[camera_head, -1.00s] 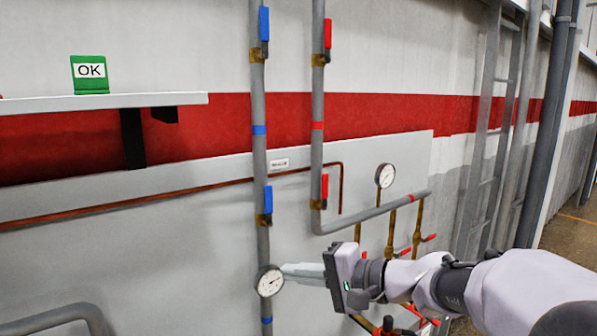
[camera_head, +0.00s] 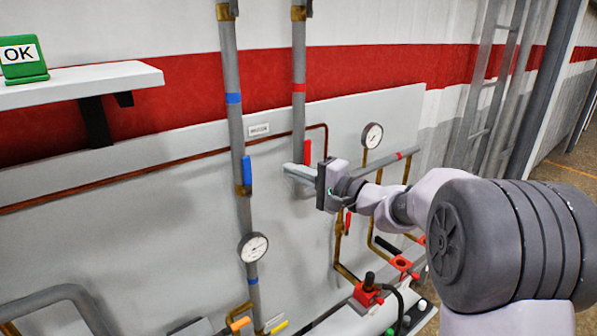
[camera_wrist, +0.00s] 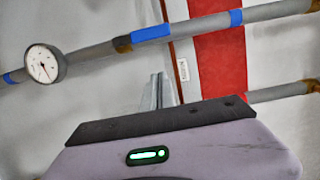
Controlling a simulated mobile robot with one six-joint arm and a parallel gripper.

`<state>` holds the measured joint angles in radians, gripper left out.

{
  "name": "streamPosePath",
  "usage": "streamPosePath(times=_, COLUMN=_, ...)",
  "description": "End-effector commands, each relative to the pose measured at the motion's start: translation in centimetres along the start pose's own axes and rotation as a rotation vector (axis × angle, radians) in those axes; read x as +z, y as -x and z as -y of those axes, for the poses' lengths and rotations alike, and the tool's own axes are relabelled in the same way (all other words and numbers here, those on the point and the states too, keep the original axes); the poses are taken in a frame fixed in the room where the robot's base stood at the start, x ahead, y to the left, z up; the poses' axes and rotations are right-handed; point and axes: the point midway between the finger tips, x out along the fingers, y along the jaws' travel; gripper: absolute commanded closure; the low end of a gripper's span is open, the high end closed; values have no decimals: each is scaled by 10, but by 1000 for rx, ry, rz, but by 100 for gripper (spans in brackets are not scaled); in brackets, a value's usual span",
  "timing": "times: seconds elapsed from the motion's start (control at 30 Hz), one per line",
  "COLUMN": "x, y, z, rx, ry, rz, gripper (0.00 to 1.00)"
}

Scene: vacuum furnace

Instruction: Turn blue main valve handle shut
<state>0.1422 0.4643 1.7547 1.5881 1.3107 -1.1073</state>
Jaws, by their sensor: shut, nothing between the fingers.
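My gripper (camera_head: 288,171) is shut and empty. Its fingertips are to the right of the blue handle, with a visible gap in the head view. In the wrist view the fingers (camera_wrist: 157,78) are together, apart from the handle.
A pressure gauge (camera_head: 253,247) sits on the left pipe below the handle. A red handle (camera_head: 307,151) on the second pipe is partly behind my gripper. A thin copper pipe (camera_head: 180,168) crosses the panel. A white shelf (camera_head: 100,84) is at upper left.

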Motion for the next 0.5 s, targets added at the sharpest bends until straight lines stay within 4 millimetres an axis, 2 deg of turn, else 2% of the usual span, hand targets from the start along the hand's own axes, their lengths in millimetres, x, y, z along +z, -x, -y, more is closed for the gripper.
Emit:
streamPosePath(times=0.23, x=1, y=-54, z=2, rx=1, ry=-1, rz=3, gripper=100)
streamPosePath(times=0.33, x=20, y=-56, z=1, rx=1, ry=-3, rz=2, gripper=100)
streamPosePath(times=0.5, x=36, y=-60, z=1, rx=1, ry=-1, rz=1, gripper=100)
